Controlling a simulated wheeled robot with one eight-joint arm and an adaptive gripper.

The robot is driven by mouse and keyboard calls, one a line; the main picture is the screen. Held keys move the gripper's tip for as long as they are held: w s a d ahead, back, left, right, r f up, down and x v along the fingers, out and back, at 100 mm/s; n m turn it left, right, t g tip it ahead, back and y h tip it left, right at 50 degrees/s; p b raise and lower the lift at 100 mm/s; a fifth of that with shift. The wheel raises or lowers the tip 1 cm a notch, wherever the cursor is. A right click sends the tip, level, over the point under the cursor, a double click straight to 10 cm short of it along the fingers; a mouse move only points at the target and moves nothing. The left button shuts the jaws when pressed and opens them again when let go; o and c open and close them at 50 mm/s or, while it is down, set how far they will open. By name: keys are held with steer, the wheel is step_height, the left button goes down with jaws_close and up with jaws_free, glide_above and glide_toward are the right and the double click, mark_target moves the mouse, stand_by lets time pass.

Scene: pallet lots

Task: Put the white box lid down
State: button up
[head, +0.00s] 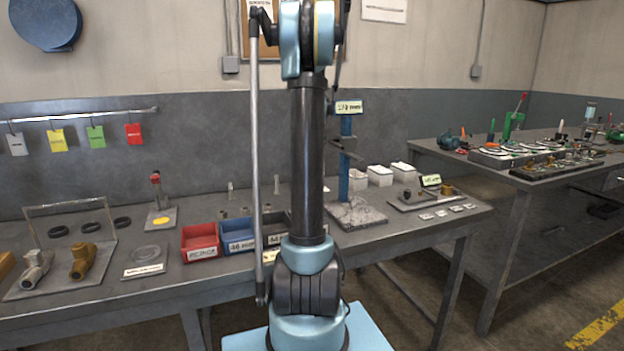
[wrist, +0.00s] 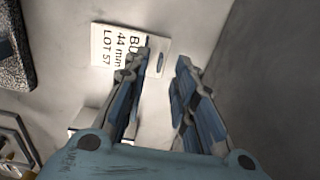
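Three white boxes (head: 380,176) stand in a row on the bench, right of the blue post; each looks covered by a lid. In the wrist view, a white labelled piece (wrist: 106,48) reads "44 mm LOT 57" beyond the left finger. Another white shape (wrist: 85,122) shows partly behind that finger. I cannot tell which pale shape is the loose lid. My gripper (wrist: 164,58) points down over the bench with its two fingers apart. I see nothing clasped between the tips. The head view hides the gripper behind my arm.
A blue post (head: 346,158) on a speckled stone base (head: 357,215) stands left of the boxes. A tray with small metal parts (head: 418,199) lies in front of them. Red (head: 200,243) and blue bins (head: 238,236) are farther left.

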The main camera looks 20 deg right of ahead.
step_height(320, 180, up, 9)
stand_by(0.4)
stand_by(0.4)
